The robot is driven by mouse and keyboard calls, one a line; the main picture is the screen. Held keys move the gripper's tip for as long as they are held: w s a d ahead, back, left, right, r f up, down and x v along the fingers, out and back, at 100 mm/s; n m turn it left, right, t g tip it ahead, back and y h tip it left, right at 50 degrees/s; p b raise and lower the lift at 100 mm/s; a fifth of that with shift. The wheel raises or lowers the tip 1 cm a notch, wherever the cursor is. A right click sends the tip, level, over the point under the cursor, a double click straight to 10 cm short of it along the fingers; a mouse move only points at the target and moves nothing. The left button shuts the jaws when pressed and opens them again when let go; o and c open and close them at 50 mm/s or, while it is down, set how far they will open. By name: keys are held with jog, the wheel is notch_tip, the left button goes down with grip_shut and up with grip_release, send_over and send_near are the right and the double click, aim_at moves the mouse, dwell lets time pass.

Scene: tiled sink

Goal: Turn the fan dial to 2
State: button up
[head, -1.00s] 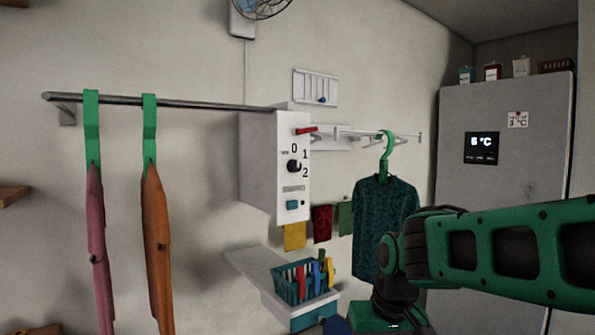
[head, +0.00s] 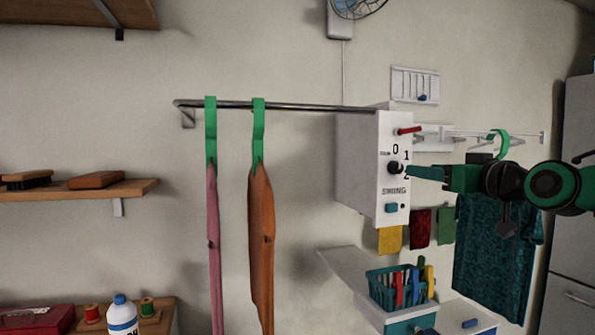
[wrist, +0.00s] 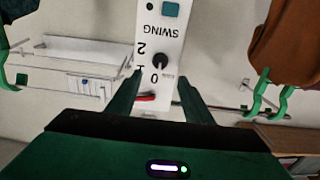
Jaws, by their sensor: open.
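The fan dial is a small black knob (head: 393,168) on the front of a white wall box (head: 362,160), beside the printed marks 0, 1 and 2. In the wrist view the dial (wrist: 160,61) is upside down, just beyond my fingertips, between their lines. Its pointer setting is too small to read surely. My gripper (head: 412,172) comes from the right in front of the panel and partly covers the marks. In the wrist view my gripper (wrist: 158,82) is open, with nothing between its fingers. I cannot tell whether a finger touches the panel. The fan (head: 357,6) is high on the wall.
A red lever (head: 409,130) is above the dial and a teal button (head: 391,208) below it. A rail (head: 300,105) with pink and orange garments runs left of the box. A drying rack (head: 470,133) is behind my arm. A basket (head: 380,290) stands below.

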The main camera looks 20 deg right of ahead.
aim_at(399, 167)
jog(key=w, duration=0.9)
jog(key=shift+w+a, duration=0.2)
jog(key=shift+w, duration=0.2)
jog(key=c, duration=1)
